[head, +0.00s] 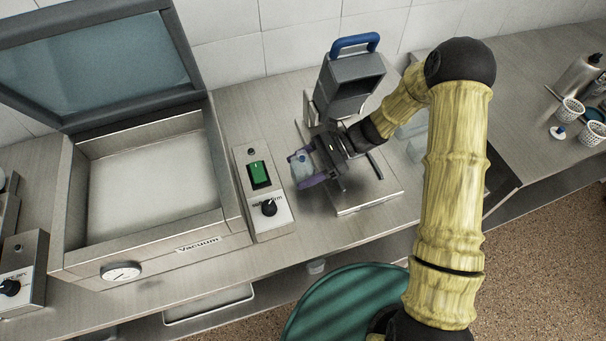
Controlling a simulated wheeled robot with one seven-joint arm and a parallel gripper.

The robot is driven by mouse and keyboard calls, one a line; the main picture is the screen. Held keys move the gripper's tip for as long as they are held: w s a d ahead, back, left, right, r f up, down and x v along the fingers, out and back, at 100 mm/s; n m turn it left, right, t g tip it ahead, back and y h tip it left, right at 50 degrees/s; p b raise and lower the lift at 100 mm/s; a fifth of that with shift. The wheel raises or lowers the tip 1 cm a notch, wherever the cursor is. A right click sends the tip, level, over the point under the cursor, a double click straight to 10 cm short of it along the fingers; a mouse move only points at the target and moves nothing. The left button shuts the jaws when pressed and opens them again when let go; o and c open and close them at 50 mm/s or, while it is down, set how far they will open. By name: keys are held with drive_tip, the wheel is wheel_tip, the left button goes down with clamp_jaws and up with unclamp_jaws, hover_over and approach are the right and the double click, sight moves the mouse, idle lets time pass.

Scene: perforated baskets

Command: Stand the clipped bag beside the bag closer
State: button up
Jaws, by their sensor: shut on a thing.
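My gripper (304,169) reaches left from the arm, with its two purple fingers shut on a small pale blue, see-through bag (301,164). The bag looks upright, partly hidden by the fingers; I cannot make out its clip or whether its bottom touches anything. The bag closer (352,80) is a grey machine with a blue handle on top and a pale flat base (370,208) in front. The bag and my gripper are at the left front of the closer.
A grey control box (263,222) with a green switch stands just left of the bag. Further left is an open vacuum machine (150,243) with its lid raised. Small white perforated baskets (570,110) stand at the far right. A round green thing (340,305) is below the counter front.

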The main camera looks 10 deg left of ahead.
sight(303, 177)
drive_tip(key=shift+f+p, duration=0.45)
drive_tip(key=shift+f, duration=1.25)
drive_tip(key=shift+f, duration=0.15)
drive_tip(key=o, duration=1.1)
